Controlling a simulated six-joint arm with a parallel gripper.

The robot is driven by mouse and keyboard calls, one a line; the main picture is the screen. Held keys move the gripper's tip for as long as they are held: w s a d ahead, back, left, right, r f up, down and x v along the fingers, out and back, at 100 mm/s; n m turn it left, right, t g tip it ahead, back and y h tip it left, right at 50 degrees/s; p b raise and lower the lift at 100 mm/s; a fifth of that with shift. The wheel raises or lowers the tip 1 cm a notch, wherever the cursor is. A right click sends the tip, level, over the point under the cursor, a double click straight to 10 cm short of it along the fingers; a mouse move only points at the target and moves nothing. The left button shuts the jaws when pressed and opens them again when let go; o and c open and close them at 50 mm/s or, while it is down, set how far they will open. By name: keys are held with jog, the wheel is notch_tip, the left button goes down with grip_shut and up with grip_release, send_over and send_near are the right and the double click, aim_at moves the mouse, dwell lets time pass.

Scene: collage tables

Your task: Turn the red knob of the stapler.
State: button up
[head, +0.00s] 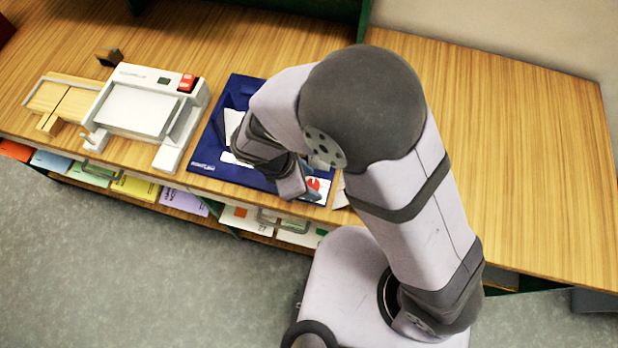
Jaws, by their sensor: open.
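A white machine (138,107) with a small dark display and a red part (187,82) at its back right corner stands on the left of the wooden table. A flat dark blue piece (212,140) lies right of it, with white areas and print on it. A small round red spot (315,183) on white shows at its front right; I cannot tell whether this or the red part is the stapler's knob. My gripper (291,184) is over the blue piece's front right, just left of the red spot. It is open; its fingertips are partly hidden, and contact cannot be told.
Wooden trays (62,98) adjoin the white machine at left, with a small dark block (109,57) behind. Coloured folders (135,187) sit on a shelf below the table's front edge. The table's right part (520,150) is clear.

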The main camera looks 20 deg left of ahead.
jog(key=c, duration=1)
jog(key=shift+c, duration=0.2)
jog(key=shift+n, duration=0.3)
jog(key=shift+s+d+n+t+y, duration=0.1)
jog(key=shift+n+t+y, duration=0.3)
jog(key=shift+n, duration=0.8)
jog(key=n+t+y, duration=0.1)
jog(key=n, duration=0.2)
jog(key=shift+d+n, duration=0.1)
jog(key=shift+n, duration=0.2)
jog(key=n+y+b, duration=0.1)
jog(key=n, duration=0.2)
jog(key=n+y+b, duration=0.1)
jog(key=n, duration=0.1)
jog(key=shift+d+n, duration=0.2)
jog(key=shift+n, duration=0.2)
